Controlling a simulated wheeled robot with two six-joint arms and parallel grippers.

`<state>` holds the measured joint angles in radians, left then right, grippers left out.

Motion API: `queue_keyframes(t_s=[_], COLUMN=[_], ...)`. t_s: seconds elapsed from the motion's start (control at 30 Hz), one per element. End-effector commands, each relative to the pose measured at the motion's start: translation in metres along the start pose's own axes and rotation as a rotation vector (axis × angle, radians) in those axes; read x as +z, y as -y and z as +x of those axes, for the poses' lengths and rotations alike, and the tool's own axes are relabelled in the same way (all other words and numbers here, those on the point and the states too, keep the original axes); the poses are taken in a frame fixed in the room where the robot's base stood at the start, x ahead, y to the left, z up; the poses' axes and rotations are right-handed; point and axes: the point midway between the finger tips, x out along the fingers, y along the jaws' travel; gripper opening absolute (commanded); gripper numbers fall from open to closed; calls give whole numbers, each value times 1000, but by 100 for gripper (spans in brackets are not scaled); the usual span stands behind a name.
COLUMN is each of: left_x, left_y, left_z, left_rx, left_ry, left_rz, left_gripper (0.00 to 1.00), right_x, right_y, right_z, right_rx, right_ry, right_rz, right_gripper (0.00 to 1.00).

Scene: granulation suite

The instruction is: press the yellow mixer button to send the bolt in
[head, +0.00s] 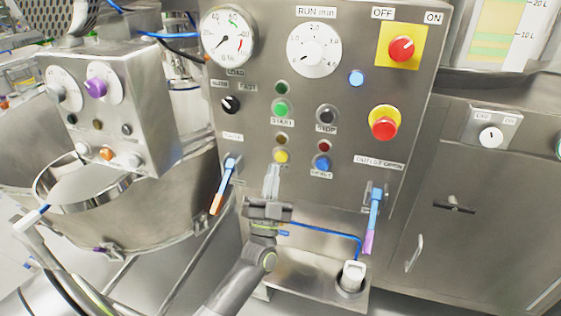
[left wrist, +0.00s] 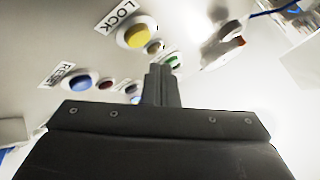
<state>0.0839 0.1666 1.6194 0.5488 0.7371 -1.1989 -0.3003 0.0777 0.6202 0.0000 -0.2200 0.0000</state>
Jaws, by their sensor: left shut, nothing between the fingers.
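The yellow button (head: 281,156) sits low on the steel control panel (head: 330,110), left of the blue RESET button (head: 321,163). In the left wrist view the yellow button (left wrist: 138,36) shows beside a LOCK label. My left gripper (head: 272,170) is shut and empty, its fingertips just below the yellow button and slightly left of it. In the left wrist view the closed fingers (left wrist: 160,72) point toward the panel, with the yellow button up and left of the tips. I see no contact with it. I cannot make out a bolt.
Green START (head: 281,108) and black STOP (head: 326,113) buttons sit above. A red mushroom button (head: 384,123) is at right. Levers with orange (head: 222,188) and purple (head: 373,220) ends stick out either side of my gripper. A steel bowl (head: 105,215) stands left.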

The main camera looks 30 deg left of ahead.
Motion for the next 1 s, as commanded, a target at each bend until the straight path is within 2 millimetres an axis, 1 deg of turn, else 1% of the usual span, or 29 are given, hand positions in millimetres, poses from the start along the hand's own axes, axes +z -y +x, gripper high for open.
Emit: queue_keyframes(t_s=[0.1,0.3,1.0], left_x=[5,9,10], left_y=[-6,-9,-9], left_z=[8,14,14], left_rx=[-1,-1,-1], left_ry=[0,0,1], left_rz=[0,1,0], left_gripper=[0,0,0], right_x=[0,0,0], right_y=[0,0,-3], right_z=[1,2,2], right_rx=[0,0,3], right_ry=[0,0,0], right_rz=[0,0,-1], right_gripper=[38,38,38])
